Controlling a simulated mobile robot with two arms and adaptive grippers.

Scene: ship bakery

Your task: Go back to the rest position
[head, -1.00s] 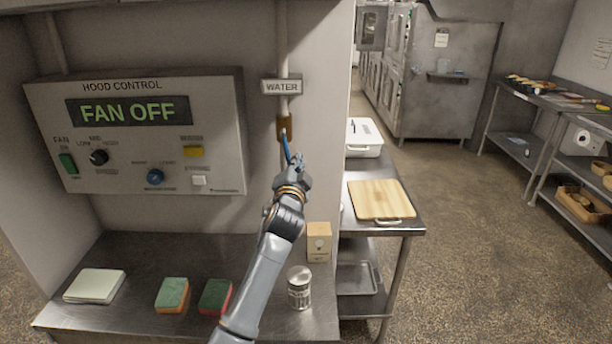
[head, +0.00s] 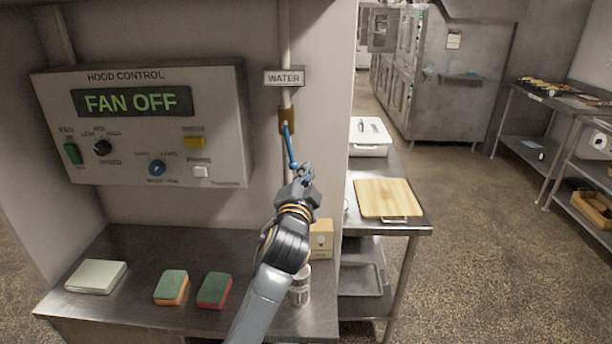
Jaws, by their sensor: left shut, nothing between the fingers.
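My left gripper (head: 303,174) is shut and empty. It is in front of the wall post, at the lower end of the blue valve lever (head: 289,146). I cannot tell whether the fingertips touch the lever. The lever hangs down, slightly slanted, from a brass valve (head: 287,120) on the pipe under the WATER sign (head: 284,78). My left forearm reaches up from the bottom edge and partly covers a metal shaker (head: 301,290) and a small box (head: 321,240). My right gripper is not in view.
The hood control panel (head: 140,170) on the left reads FAN OFF. A folded cloth (head: 96,277) and two sponges (head: 171,287) (head: 214,290) lie on the steel counter (head: 140,245). A cutting board (head: 385,197) lies on the table to the right. The floor (head: 470,240) further right is clear.

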